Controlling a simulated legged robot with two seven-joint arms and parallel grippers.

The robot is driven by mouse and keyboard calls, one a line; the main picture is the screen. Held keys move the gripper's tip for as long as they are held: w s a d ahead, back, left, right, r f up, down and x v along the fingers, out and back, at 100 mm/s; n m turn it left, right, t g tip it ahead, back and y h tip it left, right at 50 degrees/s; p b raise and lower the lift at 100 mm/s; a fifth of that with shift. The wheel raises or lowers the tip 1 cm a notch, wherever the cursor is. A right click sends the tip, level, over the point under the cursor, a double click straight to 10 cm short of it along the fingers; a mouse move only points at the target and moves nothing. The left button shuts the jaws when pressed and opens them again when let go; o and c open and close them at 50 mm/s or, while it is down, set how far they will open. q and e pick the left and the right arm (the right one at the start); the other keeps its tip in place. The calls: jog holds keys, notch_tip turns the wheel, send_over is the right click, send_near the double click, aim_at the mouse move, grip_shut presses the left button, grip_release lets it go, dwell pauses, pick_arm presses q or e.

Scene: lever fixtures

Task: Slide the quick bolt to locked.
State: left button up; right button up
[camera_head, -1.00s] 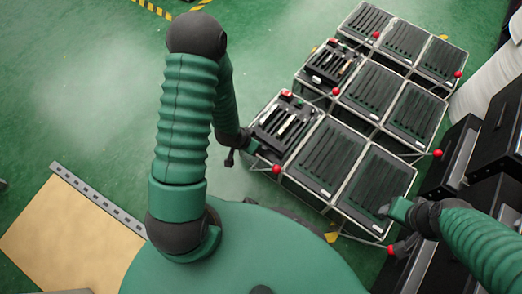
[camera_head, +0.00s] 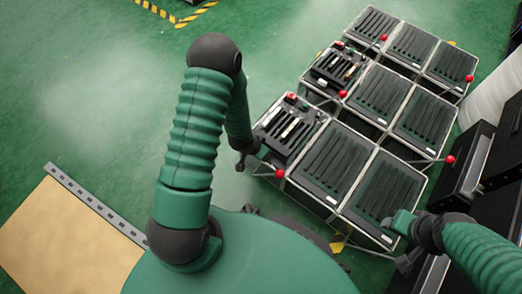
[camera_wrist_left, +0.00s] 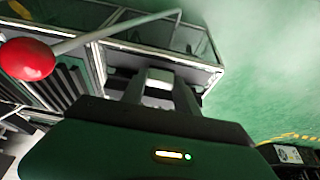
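A near-left panel (camera_head: 292,128) in the head view carries slots, pale bar-like parts and a red part on top. I cannot tell for sure which part is the quick bolt. A red ball (camera_head: 280,173) on a thin rod sits at this panel's front corner; a red ball also shows large in the left wrist view (camera_wrist_left: 27,60). My left gripper (camera_head: 243,163) is just left of that corner. In the left wrist view its dark fingers (camera_wrist_left: 160,92) look apart, with a grey block seen between them. My right gripper (camera_head: 392,224) is by the near-right panel; its fingers are unclear.
Several framed panels (camera_head: 335,165) stand in a grid, with red balls on rods at their edges. Black cabinets (camera_head: 465,165) stand at the right. A tan board (camera_head: 60,245) lies at lower left. The green floor (camera_head: 90,100) is clear at left.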

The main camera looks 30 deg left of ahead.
pick_arm(q)
grip_shut()
dwell(1.0)
